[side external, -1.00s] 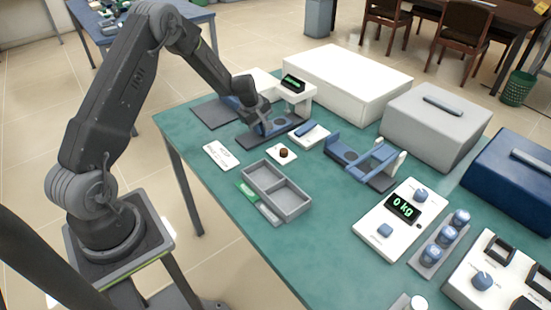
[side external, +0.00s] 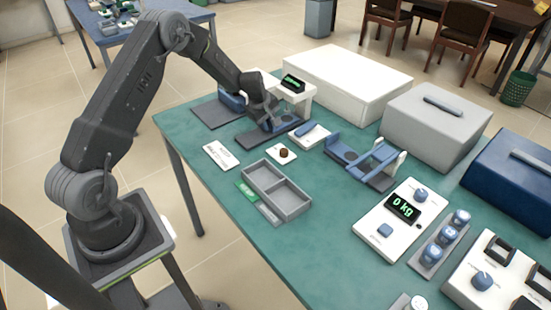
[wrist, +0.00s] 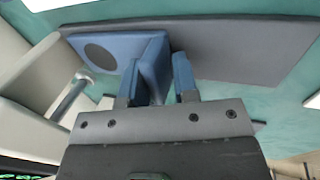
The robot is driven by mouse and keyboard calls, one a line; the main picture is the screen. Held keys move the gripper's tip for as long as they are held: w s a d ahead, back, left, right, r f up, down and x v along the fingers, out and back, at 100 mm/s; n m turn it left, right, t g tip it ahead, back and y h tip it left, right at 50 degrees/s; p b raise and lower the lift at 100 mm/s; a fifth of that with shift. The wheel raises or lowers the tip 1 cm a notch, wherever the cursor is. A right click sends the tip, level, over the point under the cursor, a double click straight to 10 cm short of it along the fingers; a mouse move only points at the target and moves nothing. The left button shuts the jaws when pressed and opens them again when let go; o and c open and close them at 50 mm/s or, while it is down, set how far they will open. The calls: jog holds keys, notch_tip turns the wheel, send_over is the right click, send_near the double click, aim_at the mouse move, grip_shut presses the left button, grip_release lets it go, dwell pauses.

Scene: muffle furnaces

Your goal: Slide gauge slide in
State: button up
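The gauge has a white housing (side external: 302,95) with a green-lit display, standing at the back left of the teal table. Its blue slide (side external: 284,123) lies on a dark rail (side external: 252,139) and is partly hidden by my gripper (side external: 268,116) in the side view. In the wrist view the slide (wrist: 118,48) shows a dark round recess and an upright blue wall. My gripper (wrist: 160,88) straddles that wall with its fingers apart. The left finger is close to the wall; a narrow gap shows at the right finger.
A white box (side external: 345,82) stands right behind the gauge. A divided grey tray (side external: 277,190), a brown-knobbed white pad (side external: 283,153) and another blue fixture (side external: 365,160) stand in front and to the right. Teal table shows free between them.

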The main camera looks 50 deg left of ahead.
jog(key=shift+r, duration=3.5)
jog(key=s+d+r+m+t, duration=0.1)
jog(key=s+d+r+m, duration=0.35)
jog(key=d+r, duration=0.35)
jog(key=s+d+r+m, duration=0.4)
jog(key=s+d+r, duration=0.2)
jog(key=r, duration=0.4)
jog(key=s+d+m, duration=0.3)
jog(key=s, duration=0.4)
jog(key=s+d+r+m, duration=0.1)
jog(key=s+d+m, duration=0.2)
jog(key=s, duration=0.4)
jog(key=s+d+r+m+t, duration=0.1)
jog(key=s+d+m, duration=0.2)
jog(key=s, duration=0.5)
jog(key=shift+r, duration=0.25)
jog(key=shift+s+m, duration=0.1)
jog(key=shift+m, duration=0.15)
